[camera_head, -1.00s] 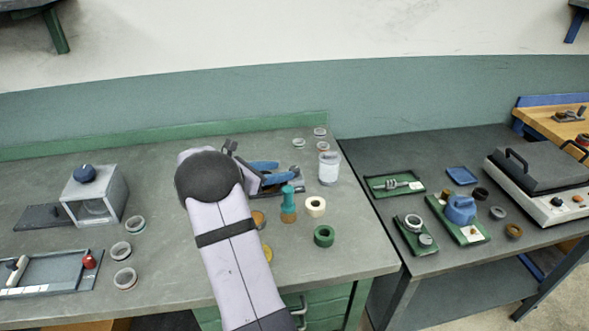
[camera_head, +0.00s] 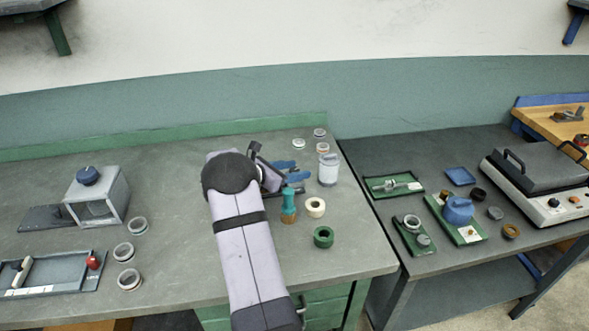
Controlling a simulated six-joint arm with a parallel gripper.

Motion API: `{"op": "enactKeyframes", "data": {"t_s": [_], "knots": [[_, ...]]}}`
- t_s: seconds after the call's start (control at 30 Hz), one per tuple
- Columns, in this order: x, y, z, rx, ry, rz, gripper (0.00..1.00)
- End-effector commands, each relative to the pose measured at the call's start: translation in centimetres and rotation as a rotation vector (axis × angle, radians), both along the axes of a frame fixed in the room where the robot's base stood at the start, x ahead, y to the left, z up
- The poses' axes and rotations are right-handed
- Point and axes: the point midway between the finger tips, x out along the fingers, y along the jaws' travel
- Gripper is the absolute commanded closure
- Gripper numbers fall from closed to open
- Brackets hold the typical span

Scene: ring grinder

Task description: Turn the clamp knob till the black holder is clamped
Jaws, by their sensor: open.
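A grey box-like fixture (camera_head: 118,190) stands at the left of the bench with a dark blue round knob (camera_head: 87,175) on top. A flat dark plate (camera_head: 40,218) lies beside its left foot. A tray fixture (camera_head: 65,278) at the lower left has a red knob (camera_head: 93,262). I cannot tell for sure which knob is the clamp knob, nor pick out the black holder. My gripper (camera_head: 293,171) is at the bench's right half, well away from these knobs. Its blue fingers are apart, with nothing visible between them; my arm hides part of it.
A teal-and-brown stamp-like tool (camera_head: 289,205), a cream ring (camera_head: 315,207) and a green ring (camera_head: 323,237) stand close to my gripper. A white jar (camera_head: 328,170) stands behind. Several grey rings (camera_head: 123,252) lie left.

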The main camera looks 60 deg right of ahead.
Motion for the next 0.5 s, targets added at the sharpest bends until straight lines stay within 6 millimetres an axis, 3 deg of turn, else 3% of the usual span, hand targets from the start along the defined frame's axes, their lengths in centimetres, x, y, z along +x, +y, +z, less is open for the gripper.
{"op": "enactKeyframes", "data": {"t_s": [0.2, 0.37, 0.5], "knots": [[0.0, -0.03, -0.02, 0.0, 0.0, 0.0, 0.55], [0.0, -0.01, -0.01, 0.0, 0.0, 0.0, 0.93], [0.0, -0.01, -0.01, 0.0, -0.001, -0.001, 0.96]]}}
